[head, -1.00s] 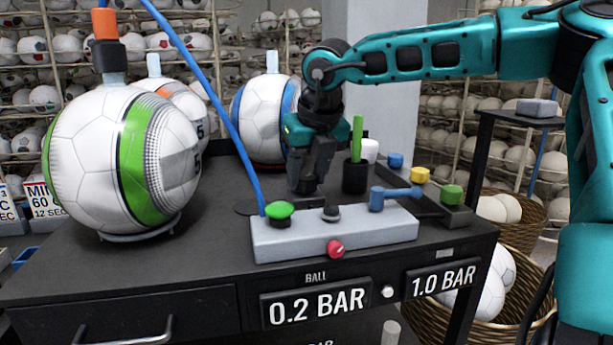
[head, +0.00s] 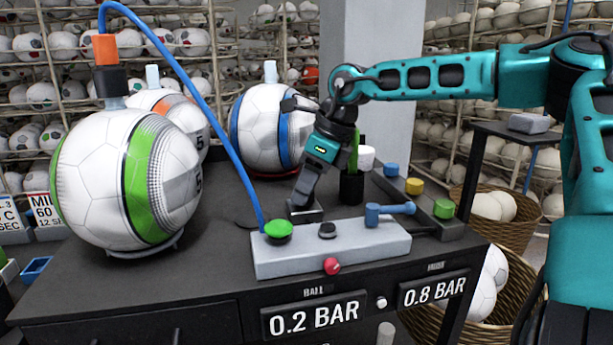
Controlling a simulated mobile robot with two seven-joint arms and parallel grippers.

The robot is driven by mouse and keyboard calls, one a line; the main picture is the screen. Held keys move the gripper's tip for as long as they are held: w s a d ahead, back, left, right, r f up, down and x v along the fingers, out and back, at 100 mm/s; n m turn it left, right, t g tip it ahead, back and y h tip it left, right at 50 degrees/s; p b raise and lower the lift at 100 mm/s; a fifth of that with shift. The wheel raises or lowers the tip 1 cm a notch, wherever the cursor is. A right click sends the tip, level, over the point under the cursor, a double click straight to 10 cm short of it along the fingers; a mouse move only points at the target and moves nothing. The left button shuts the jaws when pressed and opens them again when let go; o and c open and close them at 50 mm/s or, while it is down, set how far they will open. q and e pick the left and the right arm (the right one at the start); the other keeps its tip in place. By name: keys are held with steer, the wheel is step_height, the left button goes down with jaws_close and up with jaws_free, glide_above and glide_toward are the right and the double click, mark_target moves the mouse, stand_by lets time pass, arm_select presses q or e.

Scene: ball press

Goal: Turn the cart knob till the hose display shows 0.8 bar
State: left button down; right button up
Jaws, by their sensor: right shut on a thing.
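The hose display (head: 434,289) on the cart front reads 0.8 BAR. The ball display (head: 314,316) to its left reads 0.2 BAR. My right gripper (head: 304,207) points down at the cart top, just behind the grey block, with its body tilted. It is shut on a low dark thing (head: 308,215), which looks like the cart knob; the fingers hide much of it. A blue hose (head: 215,130) runs from the block's green button to the orange-and-black fitting (head: 106,60) on the green-striped ball (head: 120,185). My left gripper is out of view.
The grey block (head: 335,248) carries a green button (head: 279,230), a black button, a blue lever (head: 390,210) and a red knob (head: 331,266). Dark cups and coloured caps stand to the gripper's right. A blue-striped ball (head: 265,130) stands behind it.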

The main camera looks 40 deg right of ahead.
steer(key=shift+r+n+p, duration=0.1)
steer(key=shift+n+p, duration=0.2)
steer(key=shift+n, duration=0.6)
steer(key=o, duration=1.1)
steer(key=shift+g, duration=0.3)
steer(key=shift+c, duration=0.2)
steer(key=p+v, duration=0.1)
steer(key=v, duration=1.2)
steer(key=shift+d, duration=0.25)
steer(key=shift+s+f, duration=0.1)
steer(key=shift+f, duration=0.15)
